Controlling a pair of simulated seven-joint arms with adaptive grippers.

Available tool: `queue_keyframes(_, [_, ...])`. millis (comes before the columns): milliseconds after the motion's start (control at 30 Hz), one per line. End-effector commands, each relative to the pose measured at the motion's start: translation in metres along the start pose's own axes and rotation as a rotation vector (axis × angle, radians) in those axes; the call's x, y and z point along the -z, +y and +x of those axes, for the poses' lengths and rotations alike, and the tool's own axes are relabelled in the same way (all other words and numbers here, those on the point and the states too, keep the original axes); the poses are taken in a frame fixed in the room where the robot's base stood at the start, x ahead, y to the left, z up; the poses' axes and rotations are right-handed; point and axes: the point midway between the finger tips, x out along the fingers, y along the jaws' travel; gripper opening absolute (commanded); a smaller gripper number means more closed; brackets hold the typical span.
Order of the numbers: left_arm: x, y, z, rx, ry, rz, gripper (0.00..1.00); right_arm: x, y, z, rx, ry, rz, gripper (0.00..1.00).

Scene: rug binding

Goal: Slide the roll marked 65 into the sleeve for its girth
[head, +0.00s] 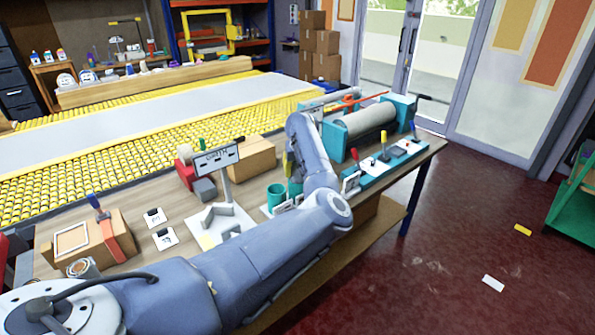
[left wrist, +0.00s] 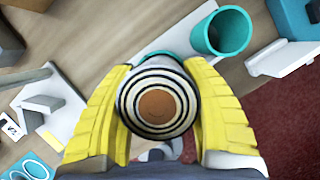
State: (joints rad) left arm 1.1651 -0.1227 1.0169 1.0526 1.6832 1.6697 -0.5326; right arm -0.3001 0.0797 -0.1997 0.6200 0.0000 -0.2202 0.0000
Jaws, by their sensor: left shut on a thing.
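My left gripper (head: 287,165) is above the workbench near the sleeves, its yellow fingers partly hidden by my arm in the head view. In the left wrist view the gripper (left wrist: 157,82) is shut on a roll (left wrist: 157,106), seen end-on with dark and pale rings and a brown core. No number on it is readable. One teal sleeve (left wrist: 228,32) stands open and empty-looking to its upper right. A second teal rim (left wrist: 165,56) shows partly behind the roll; whether they touch cannot be told. Teal sleeves (head: 276,195) show in the head view. My right gripper is not in view.
A girth sign (head: 217,158) stands on a white stand left of the sleeves. A teal roller machine (head: 365,125) stands at the bench's right end. A cardboard box (head: 250,158) is behind.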

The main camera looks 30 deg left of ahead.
Motion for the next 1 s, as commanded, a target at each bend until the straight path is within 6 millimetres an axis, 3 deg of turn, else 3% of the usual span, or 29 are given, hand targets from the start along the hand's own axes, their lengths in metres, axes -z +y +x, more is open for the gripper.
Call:
queue_keyframes(200, [0.001, 0.0, 0.003, -0.001, 0.0, 0.0, 0.16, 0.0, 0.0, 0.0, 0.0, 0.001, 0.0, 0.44])
queue_keyframes(233, [0.001, 0.0, 0.003, -0.001, 0.0, 0.0, 0.52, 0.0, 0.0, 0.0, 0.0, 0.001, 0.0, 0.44])
queue_keyframes(400, [0.001, 0.0, 0.003, 0.0, 0.0, 0.0, 0.71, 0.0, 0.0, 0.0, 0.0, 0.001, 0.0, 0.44])
queue_keyframes(767, [-0.001, 0.0, -0.004, 0.0, -0.001, 0.0, 0.72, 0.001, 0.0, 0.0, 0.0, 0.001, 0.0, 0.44])
queue_keyframes(1000, [-0.001, -0.001, -0.038, 0.002, -0.002, -0.001, 0.72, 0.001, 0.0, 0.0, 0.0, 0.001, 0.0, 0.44])
